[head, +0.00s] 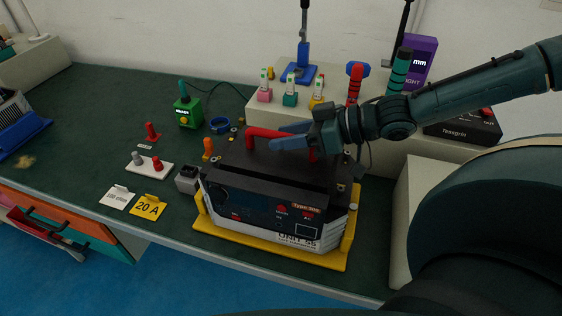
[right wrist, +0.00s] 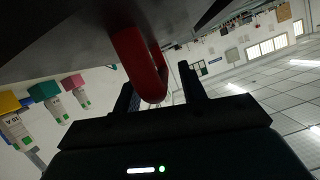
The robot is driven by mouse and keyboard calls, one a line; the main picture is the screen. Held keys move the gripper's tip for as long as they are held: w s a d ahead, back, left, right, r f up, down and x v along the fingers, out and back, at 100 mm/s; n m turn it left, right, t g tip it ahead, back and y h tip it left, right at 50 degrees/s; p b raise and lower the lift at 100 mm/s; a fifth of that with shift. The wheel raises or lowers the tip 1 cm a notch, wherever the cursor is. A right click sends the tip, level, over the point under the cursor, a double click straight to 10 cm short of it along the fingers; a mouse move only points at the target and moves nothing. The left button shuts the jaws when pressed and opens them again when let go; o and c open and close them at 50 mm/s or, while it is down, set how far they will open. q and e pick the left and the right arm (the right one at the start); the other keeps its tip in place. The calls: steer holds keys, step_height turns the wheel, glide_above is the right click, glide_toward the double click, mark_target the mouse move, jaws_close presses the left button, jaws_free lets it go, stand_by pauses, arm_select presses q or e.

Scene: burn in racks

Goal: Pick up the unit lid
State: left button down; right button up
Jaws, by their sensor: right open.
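The unit (head: 275,212) stands on a yellow base plate (head: 222,233) on the bench, its labelled front facing me. The dark unit lid (head: 240,172) lies flat on top of it and carries a red handle (head: 262,132). My right gripper (head: 277,139) is at the handle, coming in from the right and hiding part of it. In the right wrist view the red handle (right wrist: 140,65) reaches between the two fingers of the open gripper (right wrist: 157,88). I cannot tell whether a finger touches it. My left gripper is not in view.
A raised shelf (head: 330,112) behind holds several coloured plugs and tools. A green device (head: 188,112), a white plate with knobs (head: 150,166) and a yellow 20 A card (head: 149,205) are left of the unit.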

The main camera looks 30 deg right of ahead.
steer(key=shift+c, duration=0.4)
jaws_close()
steer(key=shift+r, duration=0.1)
